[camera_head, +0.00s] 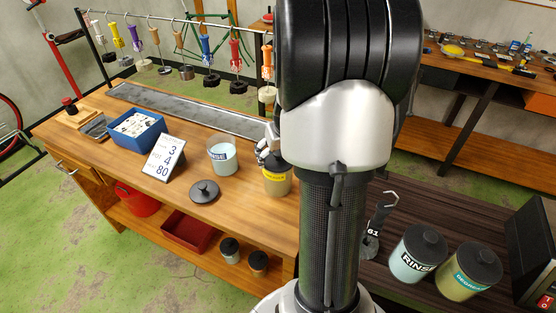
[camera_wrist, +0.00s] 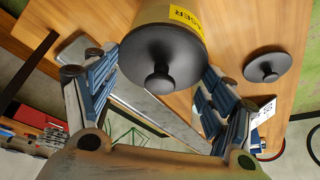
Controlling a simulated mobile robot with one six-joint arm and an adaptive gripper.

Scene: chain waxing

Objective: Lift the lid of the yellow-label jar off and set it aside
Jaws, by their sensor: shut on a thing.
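The yellow-label jar (camera_head: 276,186) stands on the wooden bench, just left of my arm in the head view. Its black lid (camera_wrist: 160,58) with a round knob fills the top middle of the wrist view, and part of the yellow label (camera_wrist: 187,19) shows beyond it. My gripper (camera_wrist: 162,68) has one finger on each side of the lid and is shut on it. In the head view my gripper (camera_head: 268,147) is partly hidden behind my arm and covers part of the jar's top. The lid appears seated on the jar; I see no gap.
An open jar of pale blue liquid (camera_head: 221,156) stands left of the yellow-label jar. A loose black lid (camera_head: 205,191) lies in front of it, beside a number sign (camera_head: 164,158) and a blue bin (camera_head: 136,134). Tools hang from a rail behind. Bench space around the loose lid is clear.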

